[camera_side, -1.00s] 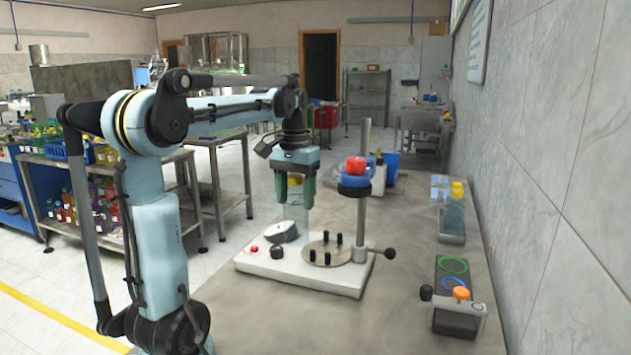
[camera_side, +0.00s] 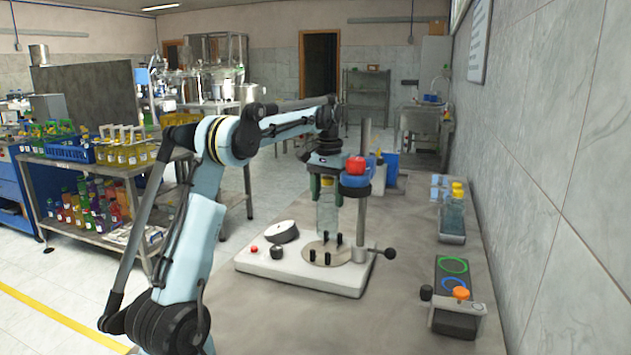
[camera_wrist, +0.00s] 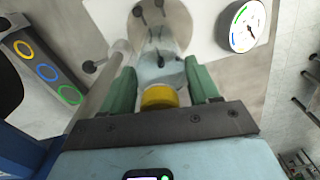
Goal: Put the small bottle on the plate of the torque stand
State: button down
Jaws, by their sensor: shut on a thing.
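The small bottle (camera_side: 327,218) is clear with a yellow cap, which shows between the fingers in the wrist view (camera_wrist: 159,97). My gripper (camera_side: 327,190) has its green fingers shut on the bottle near its top and holds it upright. The torque stand (camera_side: 300,275) has a white base, a grey column and a blue head with a red top. Its round plate (camera_side: 313,247) carries several black pegs. The bottle is over the plate, its lower end close to the pegs; I cannot tell whether it touches the plate.
The stand's column (camera_side: 362,215) and blue head (camera_side: 357,179) are close to the right of my gripper. A dial (camera_side: 284,232) sits on the base at left. Yellow-capped bottles (camera_side: 455,205) stand in a tray at right. A dark fixture with coloured rings (camera_side: 453,290) lies nearer.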

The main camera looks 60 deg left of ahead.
aim_at(328, 177)
jog(key=shift+f, duration=2.35)
jog(key=shift+f, duration=0.15)
jog(key=shift+c, duration=1.3)
grip_release()
notch_tip(328, 177, up, 12)
jog(key=shift+r, duration=0.1)
